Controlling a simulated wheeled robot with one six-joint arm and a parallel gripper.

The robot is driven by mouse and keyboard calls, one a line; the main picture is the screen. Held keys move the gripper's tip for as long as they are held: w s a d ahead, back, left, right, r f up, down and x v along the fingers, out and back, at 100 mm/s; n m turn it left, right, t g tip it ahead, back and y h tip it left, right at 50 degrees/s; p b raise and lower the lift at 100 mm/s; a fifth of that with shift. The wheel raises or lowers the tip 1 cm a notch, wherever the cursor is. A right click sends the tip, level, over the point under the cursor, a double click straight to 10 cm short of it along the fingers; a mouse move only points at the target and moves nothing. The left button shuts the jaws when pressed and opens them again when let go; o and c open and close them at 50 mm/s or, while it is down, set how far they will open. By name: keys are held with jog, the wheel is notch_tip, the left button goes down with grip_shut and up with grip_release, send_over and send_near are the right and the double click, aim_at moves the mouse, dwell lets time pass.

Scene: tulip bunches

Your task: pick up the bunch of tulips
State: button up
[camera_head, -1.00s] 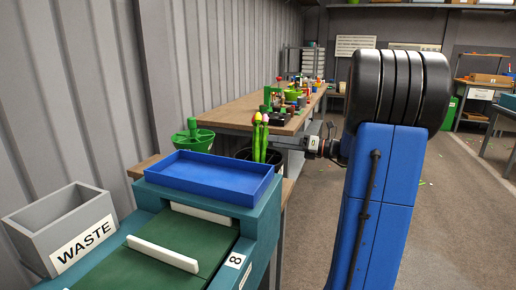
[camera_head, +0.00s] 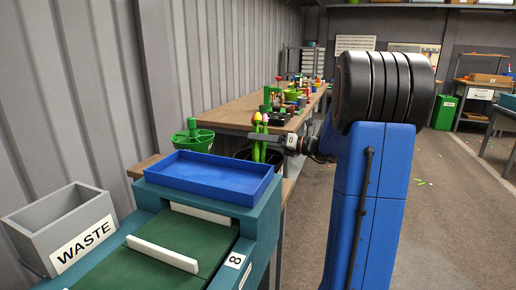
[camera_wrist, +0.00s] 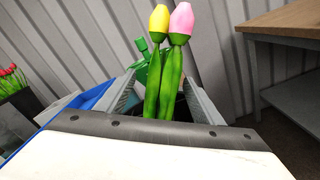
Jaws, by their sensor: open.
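The bunch of tulips (camera_wrist: 169,75) shows a yellow and a pink bloom on green leafy stems in the wrist view. It stands upright in a dark pot (camera_head: 243,154) beyond the blue tray in the head view, where the bunch (camera_head: 260,140) looks small. My gripper (camera_wrist: 163,100) is open, with one grey finger on each side of the stems in the wrist view. In the head view my gripper (camera_head: 272,139) reaches the stems from the right. The lower stems are hidden behind the gripper body and the tray. I cannot tell whether the fingers touch the stems.
A blue tray (camera_head: 212,188) sits on the teal conveyor in front of the pot. A wooden workbench (camera_head: 225,112) with several small items lies behind. A grey waste bin (camera_head: 66,228) is at front left.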

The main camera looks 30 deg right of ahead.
jog(key=shift+c, duration=0.6)
jog(key=c, duration=1.1)
jog(key=shift+r, duration=0.1)
jog(key=shift+c, duration=0.2)
jog(key=w+d+r, duration=0.2)
jog(key=w+r, duration=0.2)
jog(key=r, duration=0.3)
jog(key=w+d+r, duration=0.3)
jog(key=r, duration=0.3)
jog(key=shift+w+d+r, duration=0.15)
jog(key=shift+w+r, duration=0.2)
jog(key=v, duration=1.3)
jog(key=shift+s+f, duration=0.1)
jog(key=shift+s, duration=0.1)
notch_tip(320, 180, up, 6)
jog(key=n+g+y, duration=0.1)
jog(key=n+y, duration=0.3)
jog(key=n, duration=0.5)
send_over(260, 156)
jog(key=shift+d+f, duration=0.1)
jog(key=shift+f, duration=0.05)
